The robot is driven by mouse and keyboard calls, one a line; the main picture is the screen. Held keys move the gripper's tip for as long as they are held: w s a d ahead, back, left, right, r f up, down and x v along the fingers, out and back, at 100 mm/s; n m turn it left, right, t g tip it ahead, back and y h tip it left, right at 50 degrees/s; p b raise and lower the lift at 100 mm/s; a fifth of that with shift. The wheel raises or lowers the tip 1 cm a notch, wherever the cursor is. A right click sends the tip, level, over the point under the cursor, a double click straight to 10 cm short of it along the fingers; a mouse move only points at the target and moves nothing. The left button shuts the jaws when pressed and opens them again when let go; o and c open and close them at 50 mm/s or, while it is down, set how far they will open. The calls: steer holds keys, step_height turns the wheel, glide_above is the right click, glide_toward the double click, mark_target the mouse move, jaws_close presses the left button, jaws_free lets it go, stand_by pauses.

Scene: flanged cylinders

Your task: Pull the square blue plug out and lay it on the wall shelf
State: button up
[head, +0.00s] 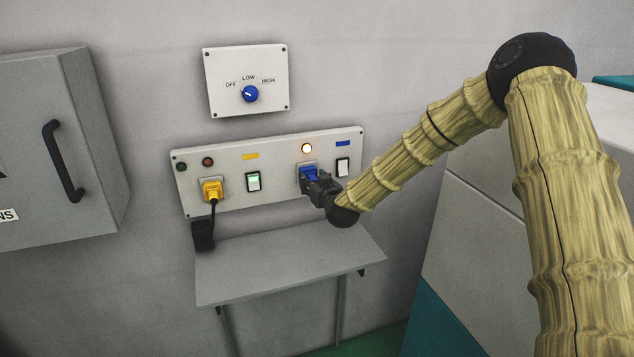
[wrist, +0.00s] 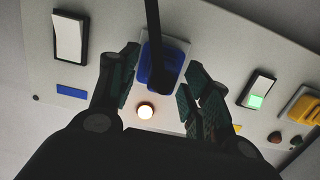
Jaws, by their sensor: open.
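The square blue plug (head: 308,172) sits in its socket on the right part of the wall panel, below a lit lamp. My gripper (head: 318,184) is right in front of it and partly hides it. In the wrist view the blue plug (wrist: 153,66) shows between the two open fingers (wrist: 158,85), with its dark cord running across it. A gap shows on each side of the plug. The grey wall shelf (head: 290,262) is below the panel, and its top is bare.
A yellow plug (head: 211,190) with a black cord sits in the left socket, beside a green-lit switch (head: 253,182). A white switch (head: 342,167) is close right of my gripper. A dial box (head: 247,80) is above and a grey cabinet (head: 60,150) at left.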

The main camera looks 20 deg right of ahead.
steer(key=shift+w, duration=0.1)
jaws_close()
steer(key=shift+s, duration=0.3)
stand_by(0.6)
steer(key=shift+s+d, duration=0.1)
steer(key=shift+s, duration=2.05)
